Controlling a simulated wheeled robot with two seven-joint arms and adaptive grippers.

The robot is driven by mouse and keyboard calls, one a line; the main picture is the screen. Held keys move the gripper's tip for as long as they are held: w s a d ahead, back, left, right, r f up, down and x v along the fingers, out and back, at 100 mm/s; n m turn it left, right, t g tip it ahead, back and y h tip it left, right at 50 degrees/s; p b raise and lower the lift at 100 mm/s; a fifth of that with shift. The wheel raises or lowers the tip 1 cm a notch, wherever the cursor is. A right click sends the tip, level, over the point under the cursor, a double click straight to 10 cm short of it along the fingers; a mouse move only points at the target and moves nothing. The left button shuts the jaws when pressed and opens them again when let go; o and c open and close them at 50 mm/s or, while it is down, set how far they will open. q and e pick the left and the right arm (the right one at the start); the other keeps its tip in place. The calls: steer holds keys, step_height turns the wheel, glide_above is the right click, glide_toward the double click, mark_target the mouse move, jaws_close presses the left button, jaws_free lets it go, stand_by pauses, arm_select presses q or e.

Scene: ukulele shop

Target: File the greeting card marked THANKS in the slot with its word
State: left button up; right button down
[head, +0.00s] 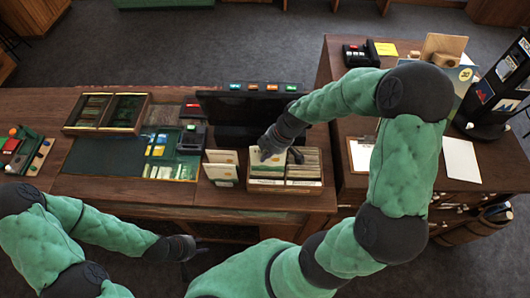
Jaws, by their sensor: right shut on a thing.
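A wooden card box (287,189) with two side-by-side rows of upright cards stands near the front edge of the counter. My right gripper (276,153) is over its left row, shut on a pale greeting card (267,166) with green print. The card is upright at or just above the row; I cannot tell how far it is inside. Its word is too small to read, and the dark fingers hide part of it. More pale cards (222,172) stand just left of the box. My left gripper (184,248) is low in front of the counter, away from the cards; its fingers are unclear.
A dark monitor (240,113) stands behind the box, with several small coloured blocks along its top. A card terminal (191,138) and a green mat (100,170) lie to the left. A clipboard (362,154) and a black display rack (500,88) are on the right counter.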

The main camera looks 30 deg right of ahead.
step_height(320, 180, down, 12)
steer(key=b, duration=1)
steer(key=shift+b, duration=0.4)
stand_by(0.3)
steer(key=c, duration=1.3)
jaws_free()
steer(key=v, duration=1.2)
